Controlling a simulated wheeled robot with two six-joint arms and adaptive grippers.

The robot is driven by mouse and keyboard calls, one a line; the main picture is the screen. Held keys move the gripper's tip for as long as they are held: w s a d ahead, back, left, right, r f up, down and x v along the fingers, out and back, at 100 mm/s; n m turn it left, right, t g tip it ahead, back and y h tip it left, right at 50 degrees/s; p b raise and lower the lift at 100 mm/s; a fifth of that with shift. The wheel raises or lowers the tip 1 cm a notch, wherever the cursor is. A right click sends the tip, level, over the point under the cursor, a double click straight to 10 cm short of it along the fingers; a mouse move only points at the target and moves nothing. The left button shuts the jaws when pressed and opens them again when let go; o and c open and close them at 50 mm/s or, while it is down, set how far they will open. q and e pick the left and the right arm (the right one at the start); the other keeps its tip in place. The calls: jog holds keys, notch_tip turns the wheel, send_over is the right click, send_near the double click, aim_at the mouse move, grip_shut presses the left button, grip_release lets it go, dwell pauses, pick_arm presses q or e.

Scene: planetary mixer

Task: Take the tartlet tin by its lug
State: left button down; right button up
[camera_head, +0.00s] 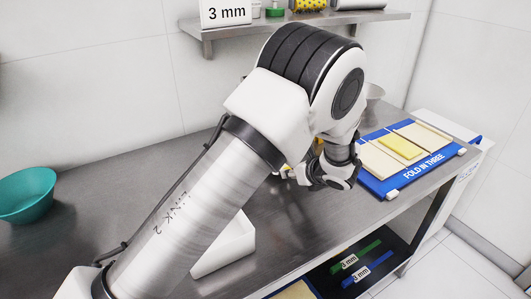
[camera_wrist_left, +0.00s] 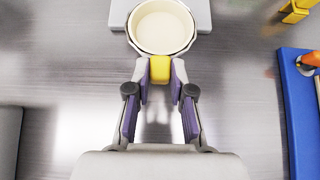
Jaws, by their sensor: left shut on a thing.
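The tartlet tin (camera_wrist_left: 161,27) is a round cream-coloured tin at the top of the left wrist view. Its yellow lug (camera_wrist_left: 160,68) points toward my left gripper (camera_wrist_left: 160,88). The gripper's two purple-padded fingers are shut on the lug, one on each side. The tin appears over a pale grey block or plate (camera_wrist_left: 118,14); I cannot tell whether it touches it. In the head view my left gripper (camera_head: 322,180) is low over the steel table, and my arm hides most of the tin. My right gripper is not in view.
A teal bowl (camera_head: 26,194) stands at the left. A white box (camera_head: 228,248) is partly behind my arm. A wall shelf (camera_head: 300,22) is above.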

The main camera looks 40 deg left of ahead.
pick_arm(q)
jog(key=shift+s+d, duration=0.25)
jog(key=shift+d, duration=0.3)
jog(key=shift+s+d, duration=0.2)
jog(key=shift+d, duration=0.35)
jog(key=shift+r+p, duration=0.1)
jog(key=shift+p, duration=0.25)
jog(key=shift+r+p, duration=0.9)
jog(key=shift+r, duration=0.3)
notch_tip(320, 180, up, 2)
jog(key=shift+r+p, duration=0.25)
jog(key=shift+p, duration=0.75)
